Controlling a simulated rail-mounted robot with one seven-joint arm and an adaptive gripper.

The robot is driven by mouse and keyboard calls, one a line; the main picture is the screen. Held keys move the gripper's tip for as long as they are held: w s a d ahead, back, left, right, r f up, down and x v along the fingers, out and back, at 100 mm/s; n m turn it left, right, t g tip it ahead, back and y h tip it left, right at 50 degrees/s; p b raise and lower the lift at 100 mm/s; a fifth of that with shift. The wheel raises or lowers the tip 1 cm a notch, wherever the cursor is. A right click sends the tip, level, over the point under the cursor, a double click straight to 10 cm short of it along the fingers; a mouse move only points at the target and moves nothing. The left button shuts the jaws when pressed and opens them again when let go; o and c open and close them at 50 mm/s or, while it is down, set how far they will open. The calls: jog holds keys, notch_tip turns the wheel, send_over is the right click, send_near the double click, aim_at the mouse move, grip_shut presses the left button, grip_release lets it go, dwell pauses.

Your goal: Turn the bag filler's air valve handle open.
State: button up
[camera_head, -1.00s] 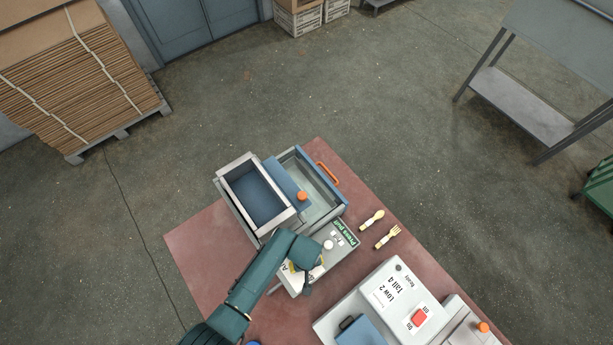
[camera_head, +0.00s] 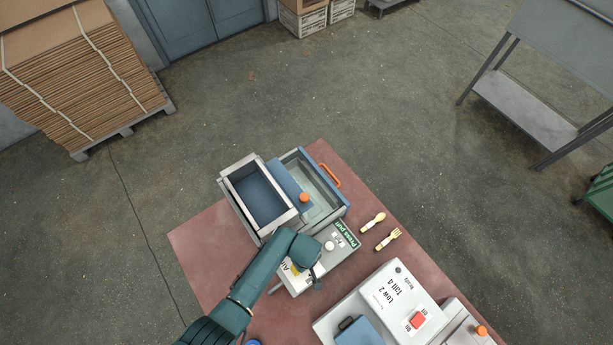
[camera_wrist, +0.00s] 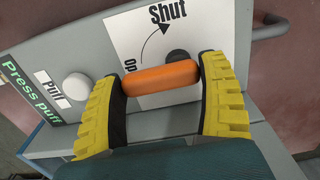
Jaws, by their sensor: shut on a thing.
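The air valve's orange handle (camera_wrist: 162,77) lies across the wrist view, between the two yellow ribbed fingers of my gripper (camera_wrist: 160,80). My gripper is shut on it, one finger at each end. Behind it is a white label (camera_wrist: 200,25) with "Shut", a curved arrow and a partly covered word starting "op". A dark round knob (camera_wrist: 178,57) shows just above the handle. In the head view my gripper (camera_head: 306,272) is over the bag filler's grey panel (camera_head: 325,258), and my wrist hides the handle.
The filler's open blue-lined bin (camera_head: 258,195) stands behind. A control box (camera_head: 385,295) stands nearer.

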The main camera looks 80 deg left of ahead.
jog(key=shift+a+r, duration=0.1)
jog(key=o, duration=1.1)
notch_tip(320, 180, up, 12)
